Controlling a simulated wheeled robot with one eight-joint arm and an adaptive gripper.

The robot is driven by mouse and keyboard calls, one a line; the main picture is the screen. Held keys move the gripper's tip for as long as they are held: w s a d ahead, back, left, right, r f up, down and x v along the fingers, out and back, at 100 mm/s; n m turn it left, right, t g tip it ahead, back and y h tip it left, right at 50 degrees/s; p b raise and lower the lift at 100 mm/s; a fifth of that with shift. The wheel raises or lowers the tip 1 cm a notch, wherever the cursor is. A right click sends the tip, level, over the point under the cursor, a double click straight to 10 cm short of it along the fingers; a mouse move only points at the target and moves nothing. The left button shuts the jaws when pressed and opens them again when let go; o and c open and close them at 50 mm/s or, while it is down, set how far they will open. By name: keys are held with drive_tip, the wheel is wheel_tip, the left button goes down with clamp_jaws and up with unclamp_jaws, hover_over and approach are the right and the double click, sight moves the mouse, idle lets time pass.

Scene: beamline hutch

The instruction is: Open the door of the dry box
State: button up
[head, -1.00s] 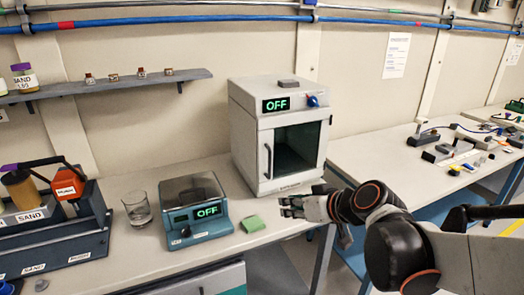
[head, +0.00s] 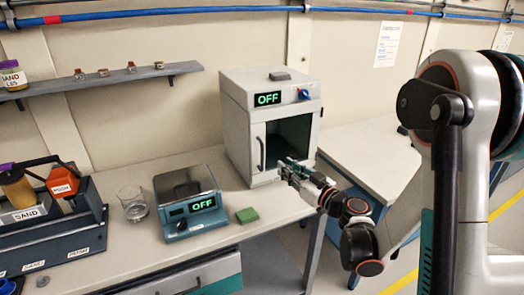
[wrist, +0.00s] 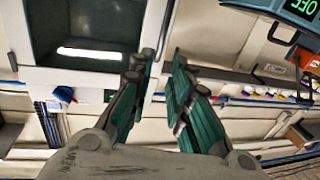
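The dry box (head: 236,118) is a grey cabinet at the back of the bench, with a lit OFF display and a blue knob (head: 303,94). Its door (head: 258,131) looks shut and has a dark window. A dark vertical handle (head: 260,153) is on the door's left side. My gripper (head: 283,166) is in front of the door's lower part, right of the handle in the head view. The wrist view is upside down; there my gripper (wrist: 164,58) is open, with the handle (wrist: 166,25) showing beyond the gap between its fingers. Contact cannot be told.
A blue balance (head: 186,205) with an OFF display stands left of the box, beside a glass beaker (head: 134,206). A holder (head: 60,235) stands at far left. A wall shelf (head: 100,84) holds small items.

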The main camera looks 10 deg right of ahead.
drive_tip(key=b, duration=0.3)
hover_over(262, 168)
drive_tip(key=shift+w+d, duration=0.1)
drive_tip(key=shift+w, duration=0.25)
clamp_jaws()
